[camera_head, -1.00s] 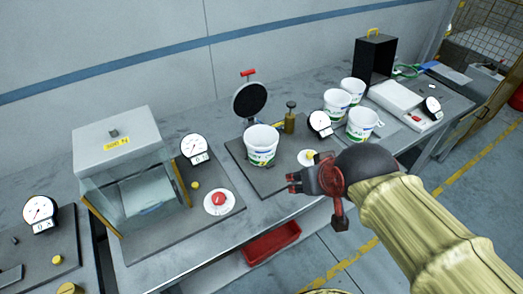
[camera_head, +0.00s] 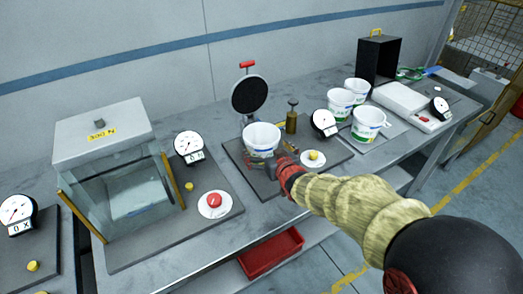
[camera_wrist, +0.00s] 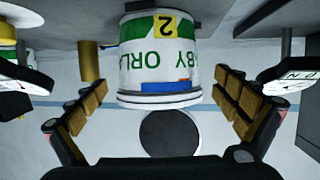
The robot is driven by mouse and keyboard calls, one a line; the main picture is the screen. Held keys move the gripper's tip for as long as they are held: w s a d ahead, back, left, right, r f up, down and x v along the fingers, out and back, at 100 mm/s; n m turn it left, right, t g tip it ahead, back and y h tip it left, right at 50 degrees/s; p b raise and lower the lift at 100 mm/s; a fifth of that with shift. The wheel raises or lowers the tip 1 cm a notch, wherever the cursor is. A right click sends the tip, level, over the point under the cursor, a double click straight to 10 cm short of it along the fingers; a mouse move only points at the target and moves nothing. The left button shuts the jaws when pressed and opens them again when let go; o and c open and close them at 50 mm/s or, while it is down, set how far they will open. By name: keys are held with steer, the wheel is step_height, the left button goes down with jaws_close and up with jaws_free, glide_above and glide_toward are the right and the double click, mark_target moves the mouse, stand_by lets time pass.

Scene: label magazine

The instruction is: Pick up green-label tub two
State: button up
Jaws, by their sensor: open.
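Green-label tub two (camera_head: 261,138) is a white tub standing upright on the dark plate of the middle station in the head view. In the wrist view the tub (camera_wrist: 158,68) appears upside down, with a green label band, printed letters and a yellow patch marked 2. My gripper (camera_head: 283,163) is at the tub's near right side in the head view. In the wrist view my gripper (camera_wrist: 160,112) is open, with one padded finger on each side of the tub and visible gaps to both. The fingertips partly blur against the tub in the head view.
Behind the tub stands a round black plate (camera_head: 249,95) with a red handle, and a brass post (camera_head: 291,118) is to its right. A dial gauge (camera_head: 323,123) and yellow button (camera_head: 314,156) are close by. Several similar tubs (camera_head: 368,124) stand farther right. A glass-sided box (camera_head: 112,165) is left.

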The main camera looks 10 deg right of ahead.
mark_target(257, 138)
steer(key=b+x, duration=0.1)
steer(key=x, duration=0.1)
steer(key=b+x, duration=0.1)
steer(key=x, duration=0.1)
steer(key=shift+w+d+f, duration=0.15)
steer(key=shift+w+f, duration=0.05)
steer(key=shift+f, duration=0.15)
steer(key=shift+w+f, duration=0.1)
steer(key=shift+w, duration=0.45)
steer(key=c, duration=0.3)
steer(key=c, duration=0.5)
